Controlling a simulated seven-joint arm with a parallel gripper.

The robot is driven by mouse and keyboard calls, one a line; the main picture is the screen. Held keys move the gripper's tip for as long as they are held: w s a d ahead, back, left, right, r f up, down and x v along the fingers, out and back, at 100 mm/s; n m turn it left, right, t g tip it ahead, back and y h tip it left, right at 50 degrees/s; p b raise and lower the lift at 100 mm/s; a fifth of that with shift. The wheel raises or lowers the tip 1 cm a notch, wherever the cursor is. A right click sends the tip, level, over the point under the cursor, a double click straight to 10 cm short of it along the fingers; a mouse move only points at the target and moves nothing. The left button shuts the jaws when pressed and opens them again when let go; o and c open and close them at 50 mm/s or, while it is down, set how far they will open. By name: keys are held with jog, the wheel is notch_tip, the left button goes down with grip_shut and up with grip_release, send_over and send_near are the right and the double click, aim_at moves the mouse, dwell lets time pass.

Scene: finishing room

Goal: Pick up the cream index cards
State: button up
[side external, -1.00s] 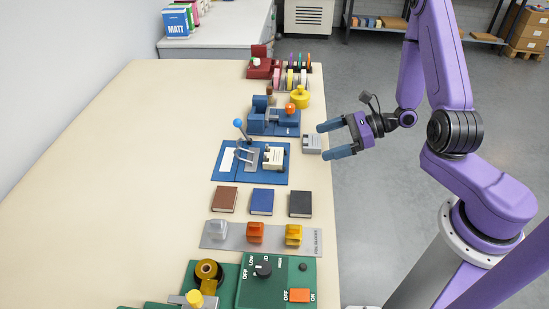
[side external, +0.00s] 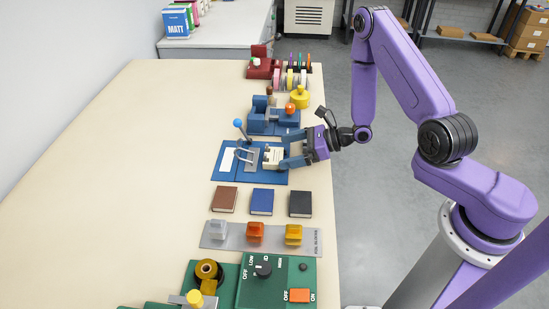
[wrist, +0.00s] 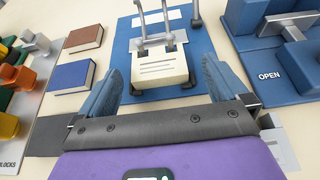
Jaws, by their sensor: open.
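The cream index cards (side external: 273,157) form a small block with dark printed lines on the right part of a blue mat (side external: 227,176). In the wrist view the cream cards (wrist: 160,70) lie ahead, between and slightly beyond my fingertips. My gripper (side external: 285,151) is open, its two blue fingers reaching in from the right toward the cards. In the wrist view my gripper (wrist: 160,85) shows one finger on each side of the cards, with gaps between. Grey metal prongs stand at the cards' far side. I cannot tell whether anything touches.
Blue machinery (side external: 262,118) stands behind. Brown (side external: 225,199), blue (side external: 262,201) and black (side external: 300,203) books lie in front. The left half of the table (side external: 110,180) is clear.

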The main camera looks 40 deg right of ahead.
aim_at(271, 155)
jog(key=shift+r+x, duration=0.2)
jog(key=shift+x, duration=2.65)
jog(key=shift+s+a, duration=0.1)
jog(key=shift+a, duration=0.05)
jog(key=c, duration=0.9)
